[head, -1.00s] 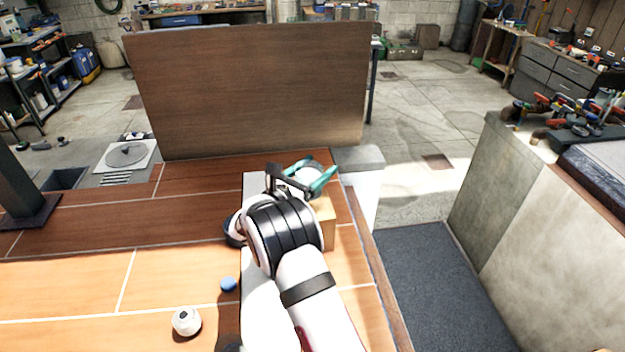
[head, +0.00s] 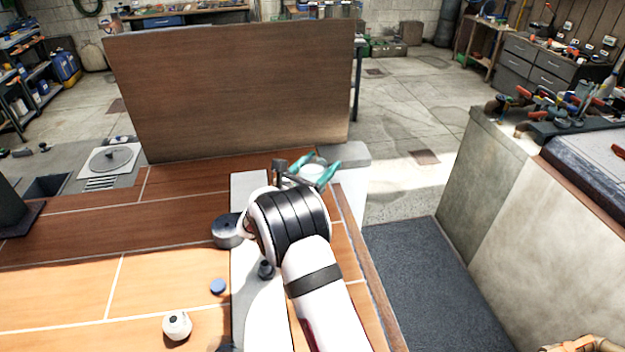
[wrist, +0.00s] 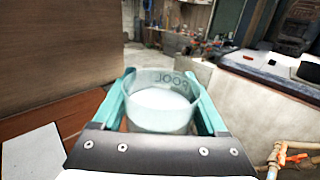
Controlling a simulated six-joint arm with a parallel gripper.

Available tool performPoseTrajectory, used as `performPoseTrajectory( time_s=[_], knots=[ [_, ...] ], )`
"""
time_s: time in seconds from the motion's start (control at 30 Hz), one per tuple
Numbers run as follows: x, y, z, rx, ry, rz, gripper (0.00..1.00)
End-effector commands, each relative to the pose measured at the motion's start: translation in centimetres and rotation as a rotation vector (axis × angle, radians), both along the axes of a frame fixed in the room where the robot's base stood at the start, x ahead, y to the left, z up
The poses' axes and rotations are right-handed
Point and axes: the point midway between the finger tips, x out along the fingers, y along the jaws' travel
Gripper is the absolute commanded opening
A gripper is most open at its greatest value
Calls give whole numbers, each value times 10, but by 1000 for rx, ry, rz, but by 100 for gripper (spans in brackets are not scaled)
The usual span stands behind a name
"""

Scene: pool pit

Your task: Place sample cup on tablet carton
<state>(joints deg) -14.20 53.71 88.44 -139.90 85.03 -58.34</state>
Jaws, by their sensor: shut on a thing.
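My gripper (head: 318,168) has teal fingers and is shut on the sample cup (head: 313,172), a clear cup with white contents. In the wrist view the cup (wrist: 160,108) sits upright between the two fingers, with the lettering "POOL" on its wall. The cup is held up over the far right part of the wooden table, near its right edge. I cannot make out the tablet carton now; my wrist and forearm cover the spot where a tan box showed earlier.
On the wooden table (head: 70,290) are a dark round container (head: 228,231), a blue disc (head: 218,287) and a white round item (head: 177,325). A tall brown panel (head: 230,90) stands at the back. A concrete wall (head: 490,190) is at the right.

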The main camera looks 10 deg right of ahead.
Motion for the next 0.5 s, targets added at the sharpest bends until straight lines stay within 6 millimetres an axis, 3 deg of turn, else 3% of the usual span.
performPoseTrajectory(
  time_s=[0.1, 0.3, 0.5],
  knots=[
    [10, 14, -10, 0, -1, 0, 0],
    [11, 16, -46, 0, 1, -2, 0],
    [11, 16, -52, 0, -1, -1, 0]
  ],
)
